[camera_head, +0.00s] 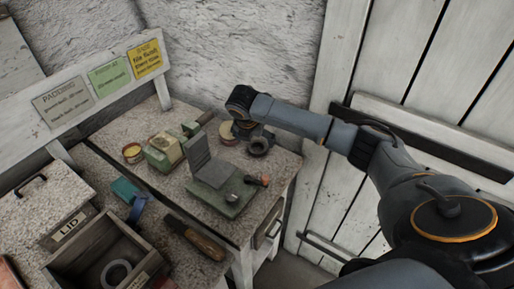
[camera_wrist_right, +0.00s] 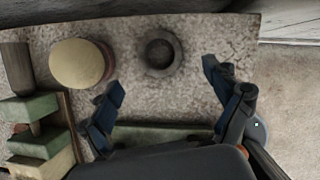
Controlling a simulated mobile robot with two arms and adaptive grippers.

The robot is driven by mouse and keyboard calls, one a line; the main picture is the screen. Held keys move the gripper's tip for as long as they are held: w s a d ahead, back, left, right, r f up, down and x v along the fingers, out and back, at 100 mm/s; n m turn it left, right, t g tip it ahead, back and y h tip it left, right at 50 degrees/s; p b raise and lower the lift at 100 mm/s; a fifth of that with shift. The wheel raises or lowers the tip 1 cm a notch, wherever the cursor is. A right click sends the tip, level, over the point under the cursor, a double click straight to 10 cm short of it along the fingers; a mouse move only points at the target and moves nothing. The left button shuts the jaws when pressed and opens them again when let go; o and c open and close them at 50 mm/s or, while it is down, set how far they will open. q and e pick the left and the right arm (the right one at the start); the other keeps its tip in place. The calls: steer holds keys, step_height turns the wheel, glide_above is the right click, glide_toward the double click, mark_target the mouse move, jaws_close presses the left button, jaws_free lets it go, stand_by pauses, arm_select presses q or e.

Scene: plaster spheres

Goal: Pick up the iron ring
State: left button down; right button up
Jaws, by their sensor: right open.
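A dark iron ring (camera_head: 259,146) lies flat on the speckled worktop near its back right part. In the right wrist view the ring (camera_wrist_right: 160,69) lies ahead of my fingertips, near the worktop's edge. My right gripper (camera_head: 252,133) reaches in from the right and hangs just behind and above the ring. In the right wrist view my right gripper (camera_wrist_right: 163,80) is open, with its two blue-grey fingers apart and nothing between them. The ring is apart from both fingers. My left gripper is not in view.
A round cream-topped tin (camera_wrist_right: 78,63) stands left of the ring. Green blocks (camera_wrist_right: 35,140) stand further left. A green stand with an upright plate (camera_head: 222,196) is in front. A wooden crate (camera_head: 75,262) holds a pale ring (camera_head: 117,273). A white plank wall (camera_head: 345,190) is at right.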

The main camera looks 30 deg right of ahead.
mark_target(258, 149)
steer(key=shift+d+f+p, duration=0.25)
steer(key=shift+f+p, duration=0.05)
steer(key=shift+f, duration=0.35)
steer(key=x, duration=0.3)
steer(key=shift+w+d+f, duration=0.1)
steer(key=shift+w+f, duration=0.2)
steer(key=shift+f, duration=0.1)
steer(key=shift+r, duration=0.1)
steer(key=c, duration=1.4)
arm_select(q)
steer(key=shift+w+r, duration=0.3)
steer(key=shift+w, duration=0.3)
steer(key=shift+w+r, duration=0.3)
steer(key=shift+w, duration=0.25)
arm_select(e)
steer(key=shift+c, duration=0.3)
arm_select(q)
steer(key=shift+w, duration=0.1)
arm_select(e)
steer(key=shift+r, duration=0.15)
